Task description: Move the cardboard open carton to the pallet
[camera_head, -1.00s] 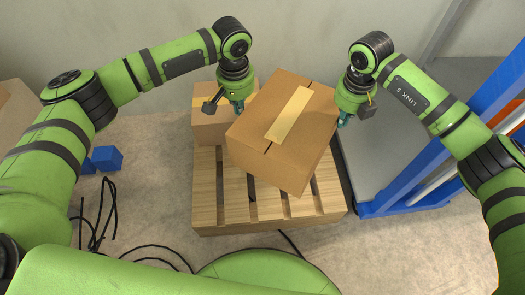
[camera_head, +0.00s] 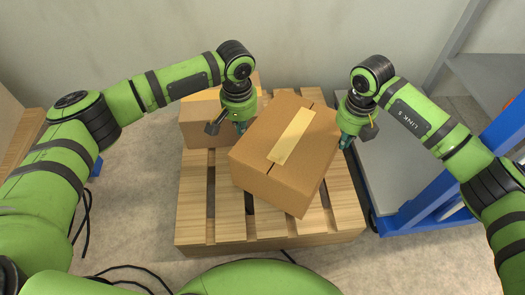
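The cardboard carton (camera_head: 283,170) is a brown box with a strip of tan tape; its top looks closed. It is turned and tilted over the wooden pallet (camera_head: 190,215); I cannot tell whether it touches the slats. My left gripper (camera_head: 241,127) is at the carton's upper left side, and my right gripper (camera_head: 345,141) is at its right side. The carton sits between them, with the fingertips at its sides. The finger opening of both grippers is too small and partly hidden to judge.
Another cardboard box (camera_head: 195,124) stands on the pallet's back left, close to my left gripper. A blue frame (camera_head: 425,205) with a grey platform (camera_head: 392,170) stands right of the pallet. Black cables (camera_head: 86,215) lie on the floor at left. The pallet's front slats are bare.

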